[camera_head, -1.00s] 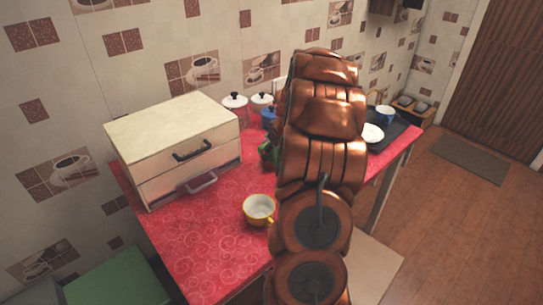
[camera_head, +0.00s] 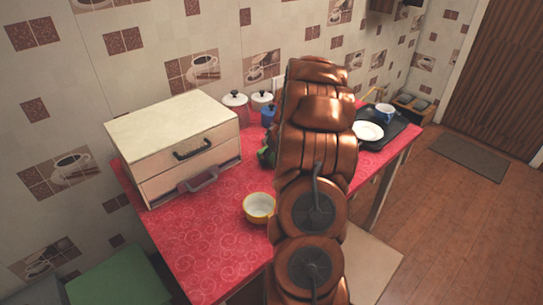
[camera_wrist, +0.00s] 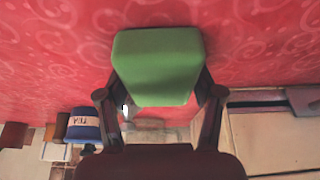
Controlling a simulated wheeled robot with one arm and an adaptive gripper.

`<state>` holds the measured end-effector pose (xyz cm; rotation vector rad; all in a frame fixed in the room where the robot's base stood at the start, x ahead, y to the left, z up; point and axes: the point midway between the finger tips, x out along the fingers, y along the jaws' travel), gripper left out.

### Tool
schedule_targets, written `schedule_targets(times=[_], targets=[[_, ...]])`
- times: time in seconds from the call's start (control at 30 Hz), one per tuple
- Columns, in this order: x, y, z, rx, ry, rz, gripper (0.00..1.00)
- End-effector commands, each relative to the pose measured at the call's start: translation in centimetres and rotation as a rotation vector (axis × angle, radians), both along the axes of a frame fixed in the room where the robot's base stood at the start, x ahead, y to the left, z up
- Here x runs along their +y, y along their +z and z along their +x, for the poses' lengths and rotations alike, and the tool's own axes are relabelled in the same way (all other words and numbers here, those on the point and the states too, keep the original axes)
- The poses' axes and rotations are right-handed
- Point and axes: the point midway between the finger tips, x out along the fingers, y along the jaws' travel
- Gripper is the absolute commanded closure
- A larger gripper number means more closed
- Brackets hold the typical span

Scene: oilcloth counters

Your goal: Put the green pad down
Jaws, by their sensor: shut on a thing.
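The green pad (camera_wrist: 155,68) is a rounded block that fills the middle of the wrist view. My gripper (camera_wrist: 158,92) is shut on it, with one dark finger at each side. The red patterned counter (camera_wrist: 50,55) shows behind the pad; I cannot tell whether the pad touches it. In the head view a small piece of green (camera_head: 264,154) shows at the left edge of my arm, over the counter (camera_head: 195,245). My arm hides the rest of the gripper there.
A white drawer box (camera_head: 170,130) stands left on the counter. Lidded canisters (camera_head: 235,105) are behind, with a blue TEA tin (camera_wrist: 84,124). A plate (camera_head: 367,131) and a dark tray (camera_head: 395,130) lie at right. The front-left counter is clear.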

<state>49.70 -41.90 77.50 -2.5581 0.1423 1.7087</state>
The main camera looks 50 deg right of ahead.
Motion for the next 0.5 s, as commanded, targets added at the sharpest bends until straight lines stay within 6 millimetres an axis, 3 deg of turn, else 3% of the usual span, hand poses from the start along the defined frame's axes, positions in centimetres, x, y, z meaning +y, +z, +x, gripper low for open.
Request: schedule_targets(times=[0.13, 0.17, 0.2, 0.37, 0.5], targets=[[0.03, -0.54, 0.02, 0.0, 0.001, 0.0, 0.66], [0.03, -0.48, 0.01, 0.001, 0.001, 0.0, 0.32], [0.04, -0.46, -0.01, 0.001, 0.001, 0.001, 0.28], [0.04, -0.48, -0.03, 0.002, 0.001, 0.001, 0.11], [0.02, -0.42, -0.02, 0.001, 0.0, 0.0, 0.09]])
